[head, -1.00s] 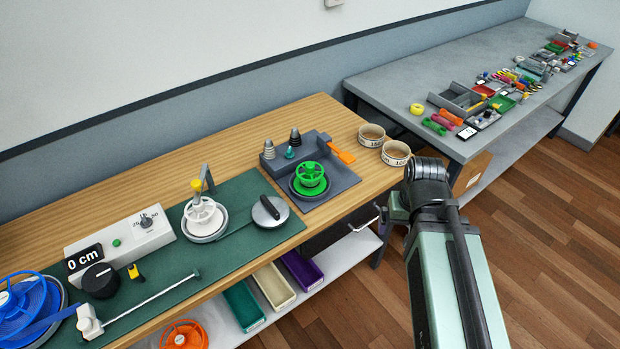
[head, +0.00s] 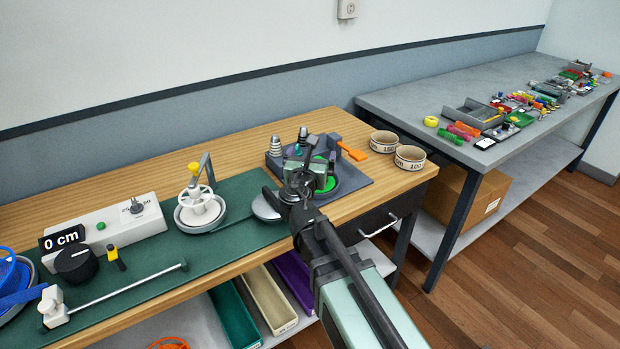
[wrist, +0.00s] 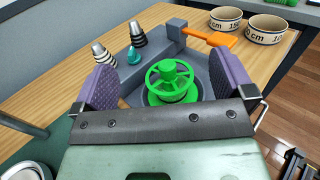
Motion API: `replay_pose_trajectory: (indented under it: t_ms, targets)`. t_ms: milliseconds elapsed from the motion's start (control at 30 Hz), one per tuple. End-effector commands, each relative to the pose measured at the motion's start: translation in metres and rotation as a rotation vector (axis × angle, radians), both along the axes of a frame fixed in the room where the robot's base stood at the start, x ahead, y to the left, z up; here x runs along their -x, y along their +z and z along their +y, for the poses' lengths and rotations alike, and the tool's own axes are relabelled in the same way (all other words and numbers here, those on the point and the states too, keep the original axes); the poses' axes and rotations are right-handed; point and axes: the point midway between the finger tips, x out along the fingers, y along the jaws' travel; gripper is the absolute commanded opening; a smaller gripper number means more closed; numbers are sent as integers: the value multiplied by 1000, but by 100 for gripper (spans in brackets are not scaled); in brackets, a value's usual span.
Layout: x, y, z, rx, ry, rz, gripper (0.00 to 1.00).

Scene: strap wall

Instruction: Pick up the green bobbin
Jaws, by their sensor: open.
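The green bobbin (wrist: 181,88), with a spoked top, stands upright on a round seat in the grey tray (wrist: 137,88) in the wrist view. My gripper (wrist: 166,70) is open, its two purple pads to the left and right of the bobbin in that view. No contact shows, and I cannot tell how far the bobbin is beyond the pads. In the head view my gripper (head: 312,154) is over the tray (head: 356,184) and hides most of the bobbin (head: 328,183).
Grey stepped cones (wrist: 104,53) and a small teal cone (wrist: 133,56) stand left of the bobbin. An orange-handled tool (wrist: 208,38) lies behind it. Two labelled bowls (head: 409,159) are at the right.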

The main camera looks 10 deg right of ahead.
Motion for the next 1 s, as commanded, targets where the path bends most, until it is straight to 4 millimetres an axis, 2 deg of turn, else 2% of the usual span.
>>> replay_pose_trajectory:
  t_ms: [300, 367, 400, 467, 667, 900, 1000]
  targets:
    - [0, -78, -1, -4, -2, -1, 100]
    - [0, -89, -1, -5, -3, -1, 100]
    - [-2, -89, -1, -5, -3, -1, 100]
    - [-11, -79, -4, -5, -3, -1, 100]
    - [-19, -78, -8, -6, -4, 0, 100]
    - [-64, -78, -26, -6, -4, 1, 100]
    - [-70, -78, -30, -6, -3, 1, 100]
